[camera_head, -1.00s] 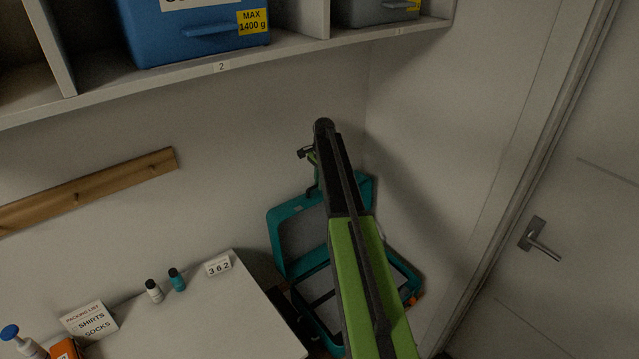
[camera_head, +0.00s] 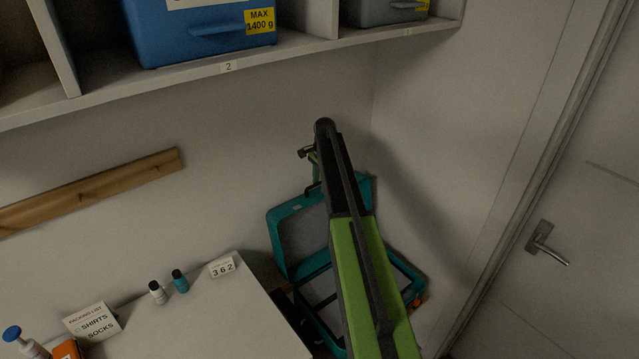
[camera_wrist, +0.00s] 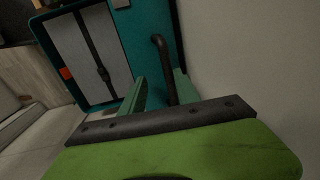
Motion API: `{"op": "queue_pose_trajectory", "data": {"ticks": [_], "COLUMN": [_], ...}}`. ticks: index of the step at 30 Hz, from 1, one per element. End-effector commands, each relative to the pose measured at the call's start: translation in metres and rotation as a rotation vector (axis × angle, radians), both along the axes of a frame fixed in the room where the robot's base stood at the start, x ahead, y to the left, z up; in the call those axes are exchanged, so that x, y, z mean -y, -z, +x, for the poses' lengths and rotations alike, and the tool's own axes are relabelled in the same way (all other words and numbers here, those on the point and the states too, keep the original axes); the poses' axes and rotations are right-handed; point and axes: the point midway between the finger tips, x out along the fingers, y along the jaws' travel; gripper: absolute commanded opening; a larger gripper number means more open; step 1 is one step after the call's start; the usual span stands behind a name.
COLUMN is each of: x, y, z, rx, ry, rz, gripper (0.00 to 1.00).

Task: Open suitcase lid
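The teal suitcase stands in the corner beyond the table, with its lid (camera_head: 283,222) raised from the base (camera_head: 331,334) and its grey inside showing. My gripper (camera_head: 313,170) is at the lid's upper edge, and my arm covers much of the suitcase's right side. In the wrist view, the two green fingers of my gripper (camera_wrist: 160,93) are apart. The dark bent handle (camera_wrist: 161,50) reaches between them, with a visible gap on its left side and the right finger close to it. The teal rim and grey inside with a dark strap show beyond.
A white table (camera_head: 215,310) is left of the suitcase, with small bottles (camera_head: 180,281), a number block (camera_head: 222,267) and a packing list card (camera_head: 92,322). Shelving with a blue bin (camera_head: 200,30) hangs above. A door (camera_head: 590,220) is at the right.

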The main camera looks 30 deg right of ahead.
Motion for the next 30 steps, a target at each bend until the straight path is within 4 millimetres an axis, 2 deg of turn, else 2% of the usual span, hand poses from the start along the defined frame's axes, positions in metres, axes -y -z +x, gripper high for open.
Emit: {"op": "queue_pose_trajectory", "data": {"ticks": [5, 11, 27, 30], "x": [0.001, 0.001, 0.002, 0.003], "y": [-0.003, -0.029, -0.152, -0.168], "z": [-0.001, -0.004, -0.015, -0.017], "rx": [-0.002, -0.002, -0.001, 0.0], "ry": [0.001, 0.001, 0.0, 0.0], "rz": [-0.001, 0.0, 0.0, 0.0], "gripper": [0.34, 0.34, 0.34, 0.34]}}
